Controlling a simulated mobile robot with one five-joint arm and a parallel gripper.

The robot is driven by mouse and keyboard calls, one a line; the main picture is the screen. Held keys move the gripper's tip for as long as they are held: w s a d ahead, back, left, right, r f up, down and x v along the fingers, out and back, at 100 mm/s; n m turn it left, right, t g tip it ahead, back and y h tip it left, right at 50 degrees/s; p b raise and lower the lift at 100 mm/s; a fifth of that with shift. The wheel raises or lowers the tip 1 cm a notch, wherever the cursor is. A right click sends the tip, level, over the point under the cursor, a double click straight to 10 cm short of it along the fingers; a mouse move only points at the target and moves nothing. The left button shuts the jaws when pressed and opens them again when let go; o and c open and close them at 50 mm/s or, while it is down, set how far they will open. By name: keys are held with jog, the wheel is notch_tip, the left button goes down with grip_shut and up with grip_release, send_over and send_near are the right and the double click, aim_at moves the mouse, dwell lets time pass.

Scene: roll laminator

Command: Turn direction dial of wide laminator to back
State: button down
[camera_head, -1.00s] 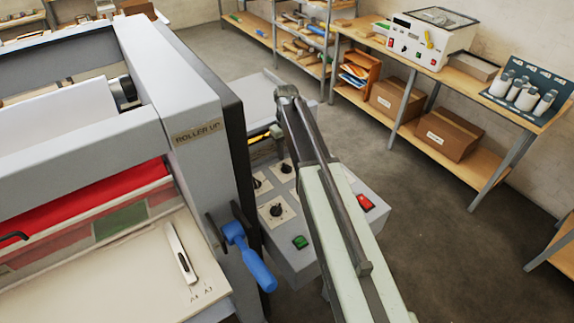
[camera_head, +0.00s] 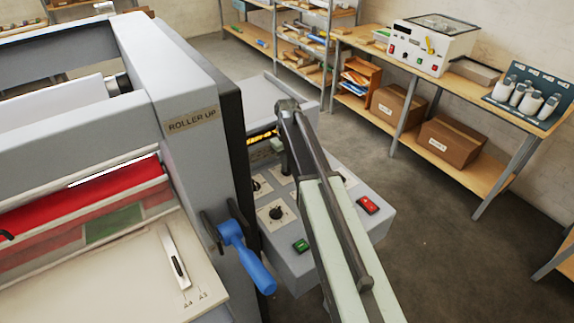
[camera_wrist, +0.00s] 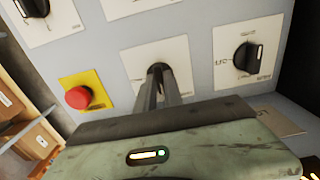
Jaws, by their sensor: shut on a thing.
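The wide laminator's grey control panel (camera_head: 330,228) stands to the right of its tall side frame in the head view. In the wrist view my gripper (camera_wrist: 159,72) is shut on a black dial on the middle white plate (camera_wrist: 135,58). The fingers cover most of that dial, so its pointer is hidden. I cannot read which label the plate bears. Another black dial (camera_wrist: 247,57) is to the right, and one more (camera_wrist: 34,7) is at the top left. In the head view my gripper (camera_head: 286,172) is at the panel's far row, its fingertips hardly visible.
A red stop button (camera_wrist: 79,97) on a yellow plate is close left of my fingers. A blue crank handle (camera_head: 246,258) juts from the side frame. A green button (camera_head: 301,245) and red switch (camera_head: 367,205) are on the panel. Open floor lies right.

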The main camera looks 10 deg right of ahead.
jog(key=m, duration=0.4)
jog(key=shift+m, duration=0.4)
jog(key=m, duration=0.4)
jog(key=shift+m, duration=0.3)
jog(key=m, duration=0.4)
jog(key=shift+w+m, duration=0.1)
jog(key=shift+m, duration=2.1)
jog(key=c, duration=1.5)
grip_release()
jog(key=shift+o, duration=0.2)
